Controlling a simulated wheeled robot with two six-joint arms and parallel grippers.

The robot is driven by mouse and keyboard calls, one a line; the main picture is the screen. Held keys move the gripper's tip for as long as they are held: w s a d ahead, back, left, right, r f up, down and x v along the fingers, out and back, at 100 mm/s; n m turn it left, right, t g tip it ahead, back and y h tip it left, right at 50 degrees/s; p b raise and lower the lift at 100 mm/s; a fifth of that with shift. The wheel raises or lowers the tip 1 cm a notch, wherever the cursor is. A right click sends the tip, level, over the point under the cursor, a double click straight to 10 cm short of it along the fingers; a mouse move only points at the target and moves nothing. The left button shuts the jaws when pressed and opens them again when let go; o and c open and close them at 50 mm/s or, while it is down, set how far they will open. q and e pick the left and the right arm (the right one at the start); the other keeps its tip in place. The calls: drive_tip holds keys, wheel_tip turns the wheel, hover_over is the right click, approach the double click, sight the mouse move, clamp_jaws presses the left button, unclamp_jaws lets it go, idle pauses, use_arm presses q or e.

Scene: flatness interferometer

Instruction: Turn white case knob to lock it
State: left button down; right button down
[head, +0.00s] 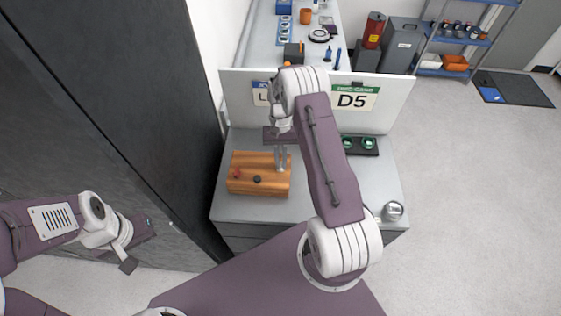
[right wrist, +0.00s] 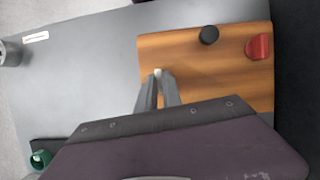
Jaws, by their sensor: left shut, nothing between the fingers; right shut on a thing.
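A wooden case (head: 240,160) sits on the grey bench top. In the right wrist view the case (right wrist: 205,70) carries a red knob (right wrist: 258,47), a black knob (right wrist: 209,35) and a small white knob (right wrist: 158,71). My right gripper (right wrist: 158,80) is shut on the white knob, and only a bit of it shows between the fingertips. In the head view my right gripper (head: 281,168) reaches down onto the right part of the case. My left gripper (head: 148,222) is shut and empty, off the bench beside the dark cabinet.
A dark cabinet (head: 110,100) stands left of the bench. A white panel with a D5 sign (head: 355,98) stands behind the case. A black tray with green rings (head: 359,146) and a metal cylinder (head: 393,211) are to the right. Bare bench top (head: 375,180) lies between them.

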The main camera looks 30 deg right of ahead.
drive_tip(key=shift+m, duration=0.5)
drive_tip(key=c, duration=1.5)
unclamp_jaws()
drive_tip(key=shift+r, duration=0.1)
drive_tip(key=b+v, duration=0.2)
drive_tip(key=v, duration=0.7)
drive_tip(key=shift+s+b, duration=0.15)
drive_tip(key=shift+b, duration=0.2)
drive_tip(key=shift+d, duration=0.1)
